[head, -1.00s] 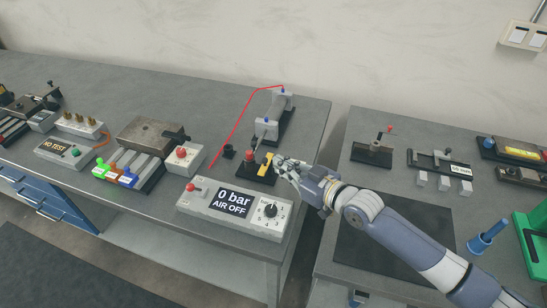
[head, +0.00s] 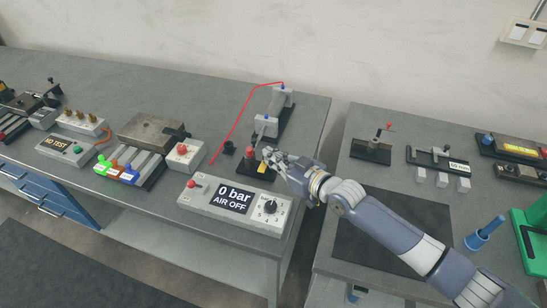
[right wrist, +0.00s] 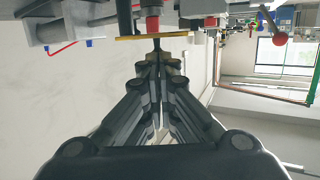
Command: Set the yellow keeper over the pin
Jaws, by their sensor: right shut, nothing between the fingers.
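The yellow keeper (head: 262,168) shows as a small patch on a black base beside the red-topped post (head: 249,151), mostly hidden behind my gripper. In the right wrist view the keeper (right wrist: 135,38) is a thin yellow bar seen edge-on, with a red part (right wrist: 153,23) and dark posts by it. My right gripper (head: 268,156) is shut and empty, its fingertips (right wrist: 159,58) close to the keeper's edge. I cannot tell whether they touch it. I cannot pick out the pin for sure or tell whether the keeper sits over it. My left gripper is out of view.
The air box (head: 223,212), reading "0 bar AIR OFF", stands in front. A grey cylinder block (head: 280,100) with a red hose stands behind. A box with a red button (head: 183,155) is to the left. A second bench with fixtures lies right, across a gap.

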